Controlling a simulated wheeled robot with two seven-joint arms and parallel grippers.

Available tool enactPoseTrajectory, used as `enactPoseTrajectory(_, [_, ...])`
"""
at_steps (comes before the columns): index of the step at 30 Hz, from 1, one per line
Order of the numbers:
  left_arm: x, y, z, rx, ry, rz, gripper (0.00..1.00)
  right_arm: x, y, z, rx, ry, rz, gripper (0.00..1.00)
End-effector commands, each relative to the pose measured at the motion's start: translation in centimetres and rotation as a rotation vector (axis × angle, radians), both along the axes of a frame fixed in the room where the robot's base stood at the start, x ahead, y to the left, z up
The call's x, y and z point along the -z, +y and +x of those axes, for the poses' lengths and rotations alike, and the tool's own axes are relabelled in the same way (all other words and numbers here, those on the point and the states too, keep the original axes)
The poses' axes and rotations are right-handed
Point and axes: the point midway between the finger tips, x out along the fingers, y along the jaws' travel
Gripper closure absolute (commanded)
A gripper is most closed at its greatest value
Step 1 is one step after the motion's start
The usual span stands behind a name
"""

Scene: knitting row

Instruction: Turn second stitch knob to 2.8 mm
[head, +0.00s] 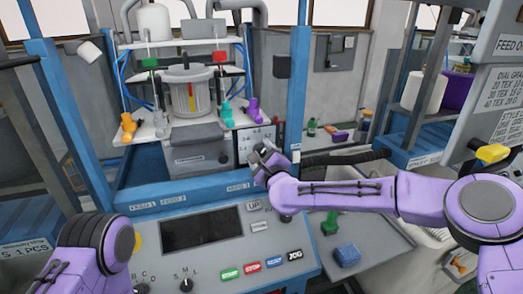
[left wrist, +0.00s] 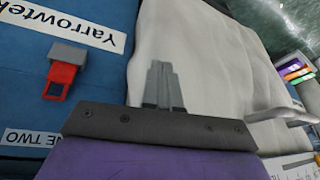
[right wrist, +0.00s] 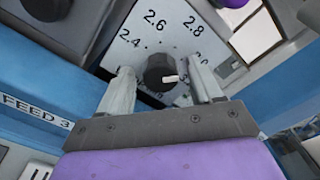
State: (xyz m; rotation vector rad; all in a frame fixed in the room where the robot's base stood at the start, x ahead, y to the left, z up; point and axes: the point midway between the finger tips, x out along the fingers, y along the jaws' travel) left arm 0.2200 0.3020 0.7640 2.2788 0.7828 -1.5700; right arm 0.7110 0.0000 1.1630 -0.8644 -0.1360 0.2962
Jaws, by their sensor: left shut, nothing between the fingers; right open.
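A black stitch knob (right wrist: 158,68) with a white pointer sits on a pale dial plate (right wrist: 172,35) in the right wrist view. The plate reads 2.4, 2.6 and 2.8; a further mark on the right is partly hidden by a finger. The pointer faces right, away from 2.8; its exact value is hidden. My right gripper (right wrist: 160,82) is open, its fingers on either side of the knob; contact cannot be told. In the head view my right gripper (head: 263,160) is in front of the plate (head: 257,138). My left gripper (left wrist: 164,85) is shut and empty.
A blue rail with a FEED 3 label (right wrist: 36,112) runs close to my right gripper. A control panel (head: 210,270) with a dark screen and buttons lies below. Pale fabric (left wrist: 205,55) and a red clip (left wrist: 60,82) are near my left gripper.

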Motion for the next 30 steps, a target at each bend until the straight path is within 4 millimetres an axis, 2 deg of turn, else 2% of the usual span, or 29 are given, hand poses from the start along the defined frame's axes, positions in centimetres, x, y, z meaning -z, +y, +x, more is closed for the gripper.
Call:
enactPoseTrajectory(5, [0.0,0.0,0.0,0.0,0.0,0.0,1.0,0.0,0.0,0.0,0.0,0.0,0.0,0.35])
enactPoseTrajectory(6, [0.0,0.0,0.0,0.0,0.0,0.0,1.0,0.0,-0.1,0.0,0.001,-0.001,0.0,0.38])
enactPoseTrajectory(11, [0.0,0.0,0.0,0.0,0.0,0.0,1.0,0.0,-0.1,0.0,0.001,0.0,-0.001,0.9])
enactPoseTrajectory(20, [0.3,0.0,0.0,0.0,0.0,0.0,1.0,0.1,-0.1,0.0,0.001,-0.009,-0.026,0.91])
enactPoseTrajectory(30, [1.5,0.0,0.0,0.0,0.0,0.0,1.0,0.2,-0.1,0.0,0.002,-0.071,-0.216,0.91])
